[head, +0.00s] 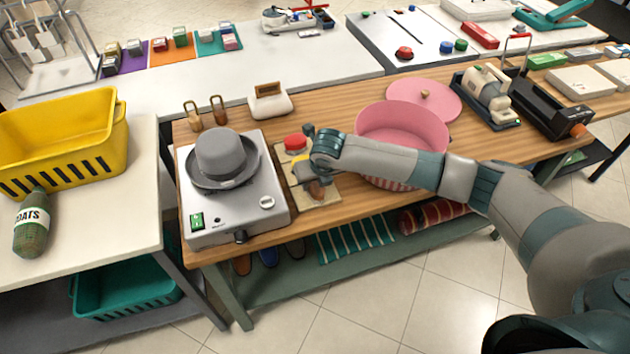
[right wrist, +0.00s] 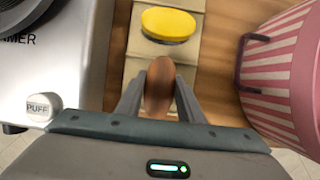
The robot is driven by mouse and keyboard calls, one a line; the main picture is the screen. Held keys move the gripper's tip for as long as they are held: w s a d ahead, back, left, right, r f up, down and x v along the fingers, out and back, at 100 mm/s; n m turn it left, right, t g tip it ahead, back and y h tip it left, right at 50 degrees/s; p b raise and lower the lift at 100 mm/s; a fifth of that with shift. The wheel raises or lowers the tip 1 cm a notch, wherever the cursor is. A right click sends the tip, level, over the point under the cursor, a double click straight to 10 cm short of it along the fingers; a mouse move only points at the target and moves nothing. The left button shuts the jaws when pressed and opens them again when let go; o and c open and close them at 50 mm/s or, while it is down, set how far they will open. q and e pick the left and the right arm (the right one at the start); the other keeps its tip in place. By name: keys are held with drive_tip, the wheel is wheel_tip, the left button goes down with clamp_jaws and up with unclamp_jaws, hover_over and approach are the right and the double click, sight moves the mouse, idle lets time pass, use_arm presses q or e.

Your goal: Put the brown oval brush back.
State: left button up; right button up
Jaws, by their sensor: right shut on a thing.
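The brown oval brush (right wrist: 160,85) is between the fingers of my right gripper (right wrist: 159,98), which is shut on it. In the head view the brush (head: 316,190) shows just below my right gripper (head: 308,178), over the front part of a beige board (head: 322,201). I cannot tell whether the brush touches the board. A yellow oval pad (right wrist: 168,25) lies on the board beyond the brush in the right wrist view. A red-topped piece (head: 295,143) sits at the board's far end. My left gripper is not in view.
A steamer (head: 234,226) with a grey hat (head: 222,155) on it stands left of the board. A pink striped box (head: 402,128) stands close on the right, its pink lid (head: 424,97) behind it. My right forearm passes over the box's front.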

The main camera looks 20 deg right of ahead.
drive_tip(key=o, duration=1)
drive_tip(key=b+v, duration=0.2)
drive_tip(key=v, duration=1)
